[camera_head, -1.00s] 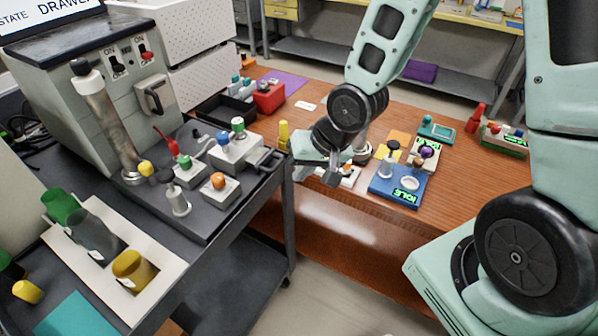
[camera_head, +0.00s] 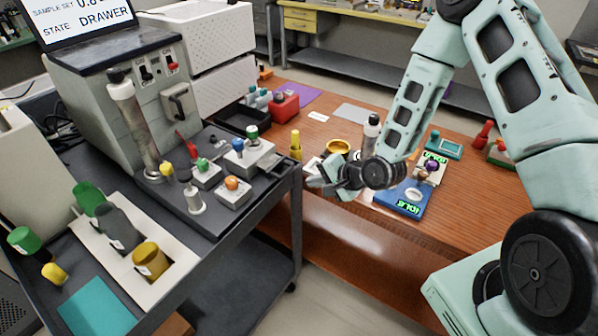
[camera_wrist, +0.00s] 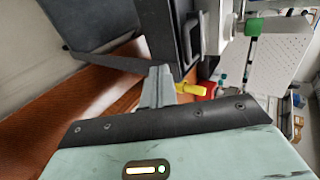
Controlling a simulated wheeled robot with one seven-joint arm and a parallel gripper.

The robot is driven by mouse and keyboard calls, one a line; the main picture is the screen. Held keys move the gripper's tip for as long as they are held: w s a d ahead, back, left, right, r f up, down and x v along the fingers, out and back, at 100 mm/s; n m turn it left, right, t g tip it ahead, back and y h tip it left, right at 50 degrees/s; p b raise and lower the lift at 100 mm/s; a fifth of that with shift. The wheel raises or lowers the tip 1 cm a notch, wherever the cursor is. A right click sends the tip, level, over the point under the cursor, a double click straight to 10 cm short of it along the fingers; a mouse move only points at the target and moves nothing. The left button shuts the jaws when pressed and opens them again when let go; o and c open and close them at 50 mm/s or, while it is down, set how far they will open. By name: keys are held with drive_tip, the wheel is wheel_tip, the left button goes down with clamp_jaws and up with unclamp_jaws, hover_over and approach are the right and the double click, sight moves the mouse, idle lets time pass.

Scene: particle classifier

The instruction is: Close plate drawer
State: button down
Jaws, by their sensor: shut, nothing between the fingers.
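The analyser's screen (camera_head: 85,20) reads "STATE DRAWER". My gripper (camera_head: 312,182) is just right of the handle, apart from it, with its fingers pointing left. In the wrist view my gripper's fingers (camera_wrist: 156,88) are together and empty. The dark handle (camera_wrist: 197,38) and the pale drawer (camera_wrist: 217,32) show above them, past the cart's edge.
The dark cart top (camera_head: 215,210) holds a small block with an orange knob (camera_head: 232,190). Beside my gripper on the wooden table stand a yellow bottle (camera_head: 296,146) and a blue device (camera_head: 402,200). A red box (camera_head: 285,107) is farther back.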

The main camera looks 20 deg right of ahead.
sight(287, 170)
drive_tip(key=shift+w+a+f+p, duration=0.1)
drive_tip(key=shift+w+a+p, duration=0.2)
drive_tip(key=shift+w+a, duration=0.35)
drive_tip(key=shift+w+a+f+p, duration=0.1)
drive_tip(key=shift+w+a+p, duration=0.25)
drive_tip(key=shift+w, duration=0.5)
drive_tip(key=shift+w+a+p, duration=0.25)
drive_tip(key=shift+w+a, duration=0.3)
drive_tip(key=shift+w, duration=0.2)
drive_tip(key=w+a, duration=0.1)
drive_tip(key=w+a+b, duration=0.1)
drive_tip(key=w, duration=0.1)
drive_tip(key=shift+a+f, duration=0.1)
drive_tip(key=shift+a, duration=0.05)
drive_tip(key=shift+w+a+r, duration=0.1)
drive_tip(key=shift+w+r, duration=0.1)
